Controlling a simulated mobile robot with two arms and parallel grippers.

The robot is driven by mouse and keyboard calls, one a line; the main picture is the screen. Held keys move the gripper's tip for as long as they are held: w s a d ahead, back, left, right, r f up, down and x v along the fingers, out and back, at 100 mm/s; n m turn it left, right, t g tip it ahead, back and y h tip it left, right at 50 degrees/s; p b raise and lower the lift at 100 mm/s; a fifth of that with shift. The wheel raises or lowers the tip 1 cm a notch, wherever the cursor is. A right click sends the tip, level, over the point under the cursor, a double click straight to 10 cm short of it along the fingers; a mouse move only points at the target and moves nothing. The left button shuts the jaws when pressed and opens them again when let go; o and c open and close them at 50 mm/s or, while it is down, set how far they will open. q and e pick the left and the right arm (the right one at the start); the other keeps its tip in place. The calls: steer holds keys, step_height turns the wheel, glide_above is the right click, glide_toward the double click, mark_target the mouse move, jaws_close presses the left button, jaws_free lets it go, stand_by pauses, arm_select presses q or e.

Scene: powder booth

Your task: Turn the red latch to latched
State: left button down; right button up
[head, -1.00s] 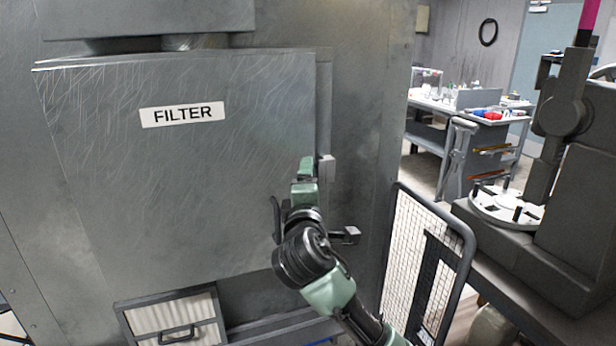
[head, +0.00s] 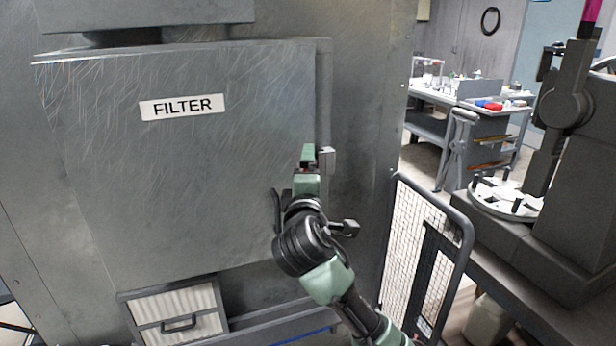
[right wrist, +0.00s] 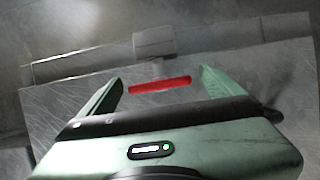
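The red latch (right wrist: 160,84) is a short red bar on the scratched metal filter door (head: 200,180). In the right wrist view it lies nearly level, slightly tilted, between my right gripper's fingers, with a gap on each side. My right gripper (right wrist: 160,80) is open and empty there. In the head view my right gripper (head: 308,160) is at the door's right edge and mostly hides the latch. A grey block (head: 327,160) sits just right of the fingers, and the wrist view shows a grey block (right wrist: 154,41) beyond the latch. My left gripper is not in view.
A white FILTER label (head: 182,107) is on the door. A pleated filter drawer (head: 178,315) is below. A mesh guard (head: 425,250) stands to the right, with a dark machine (head: 575,190) beyond it. A workbench (head: 470,100) is at the back right.

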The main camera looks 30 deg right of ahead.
steer(key=shift+a, duration=0.1)
steer(key=b+v, duration=0.1)
steer(key=v, duration=0.6)
steer(key=shift+s+a, duration=0.2)
steer(key=shift+s, duration=0.15)
